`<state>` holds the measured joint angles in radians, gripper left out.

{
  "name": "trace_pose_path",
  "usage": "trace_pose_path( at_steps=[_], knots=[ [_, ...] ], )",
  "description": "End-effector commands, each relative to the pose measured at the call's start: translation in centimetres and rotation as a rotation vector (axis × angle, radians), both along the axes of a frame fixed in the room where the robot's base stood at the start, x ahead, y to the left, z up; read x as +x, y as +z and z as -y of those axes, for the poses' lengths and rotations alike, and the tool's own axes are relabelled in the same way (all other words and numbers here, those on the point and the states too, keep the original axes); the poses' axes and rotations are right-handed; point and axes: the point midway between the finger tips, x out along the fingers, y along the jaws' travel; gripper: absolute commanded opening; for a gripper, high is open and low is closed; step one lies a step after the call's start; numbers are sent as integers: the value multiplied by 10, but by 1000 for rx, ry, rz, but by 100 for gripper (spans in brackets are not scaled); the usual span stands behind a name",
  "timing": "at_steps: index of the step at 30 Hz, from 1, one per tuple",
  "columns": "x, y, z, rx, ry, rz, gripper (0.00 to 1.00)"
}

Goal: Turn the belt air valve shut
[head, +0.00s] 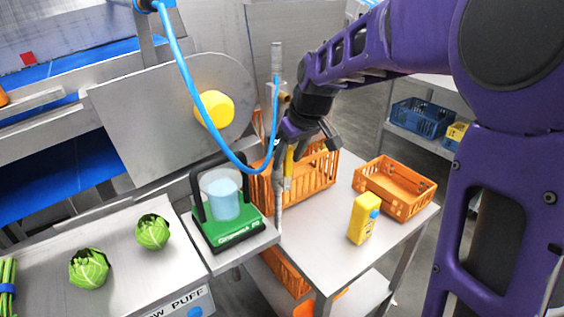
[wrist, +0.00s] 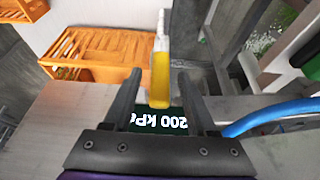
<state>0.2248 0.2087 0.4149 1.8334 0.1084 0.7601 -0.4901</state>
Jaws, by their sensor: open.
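The belt air valve's yellow lever handle (head: 289,162) is on the upright grey pipe (head: 278,205) beside the orange crate. It points roughly up and down in the head view. In the wrist view the yellow lever (wrist: 160,82) shows between my two fingers, with a gap on each side. My gripper (head: 308,146) is open at the pipe, close to the lever. The wrist view also shows my gripper (wrist: 157,94) open, with nothing clamped. The valve body is mostly hidden by my gripper and the lever.
A blue air hose (head: 205,115) loops down to the pipe. A green-based device (head: 229,237) with a clear vessel stands left of it. Orange crates (head: 318,190) (head: 395,188) and a yellow bottle (head: 362,220) are on the steel table. A dark "200 kPa" label (wrist: 160,121) lies below the lever.

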Motion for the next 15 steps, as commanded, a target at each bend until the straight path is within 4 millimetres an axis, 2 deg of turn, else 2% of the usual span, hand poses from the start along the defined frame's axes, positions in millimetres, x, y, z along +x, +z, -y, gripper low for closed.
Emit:
trace_pose_path(
  at_steps=[3,12,13,15],
  knots=[
    [0,-7,1,0,0,0,57],
    [0,-7,1,0,0,0,57],
    [0,-7,1,1,0,-1,56],
    [0,-7,1,0,1,0,43]
  ],
)
